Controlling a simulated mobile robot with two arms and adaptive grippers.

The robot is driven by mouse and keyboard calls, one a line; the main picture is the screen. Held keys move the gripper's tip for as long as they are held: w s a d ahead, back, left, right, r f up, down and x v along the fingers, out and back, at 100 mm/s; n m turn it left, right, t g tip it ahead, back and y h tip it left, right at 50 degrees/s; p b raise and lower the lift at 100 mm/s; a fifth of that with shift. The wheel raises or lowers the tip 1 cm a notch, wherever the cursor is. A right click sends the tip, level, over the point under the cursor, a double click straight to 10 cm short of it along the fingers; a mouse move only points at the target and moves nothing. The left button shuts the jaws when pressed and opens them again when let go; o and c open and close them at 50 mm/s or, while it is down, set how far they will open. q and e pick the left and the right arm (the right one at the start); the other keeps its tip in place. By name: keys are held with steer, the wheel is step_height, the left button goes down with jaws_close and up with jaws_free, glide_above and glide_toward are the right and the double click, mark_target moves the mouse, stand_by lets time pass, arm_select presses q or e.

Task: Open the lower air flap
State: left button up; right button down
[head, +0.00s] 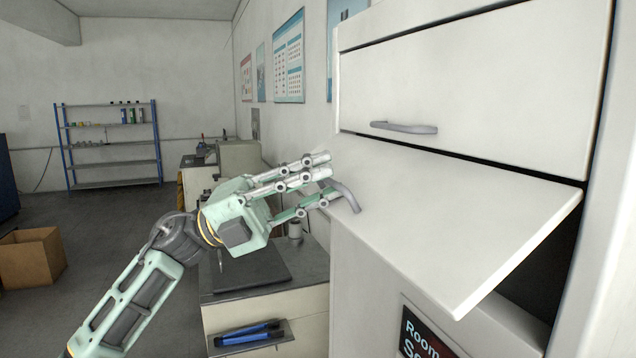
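The lower air flap (450,215) is a white panel on the white cabinet. It stands swung out from the front, its free edge toward me, with a dark gap under its right side. Its curved grey handle (351,202) is at the left of the panel, partly hidden by my fingers. My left gripper (328,175) is at this handle, with two fingers above and one below. The fingers look spread, with a gap between them; I cannot tell whether they touch the handle. My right gripper is not in view.
Above, a closed upper flap (470,85) has its own grey handle (404,128). A low bench (270,295) with a dark top stands below my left gripper. A cardboard box (30,258) and a blue-framed shelf (110,145) stand left, with open floor (110,225) between.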

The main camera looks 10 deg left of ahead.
arm_select(q)
steer(key=v, duration=1.2)
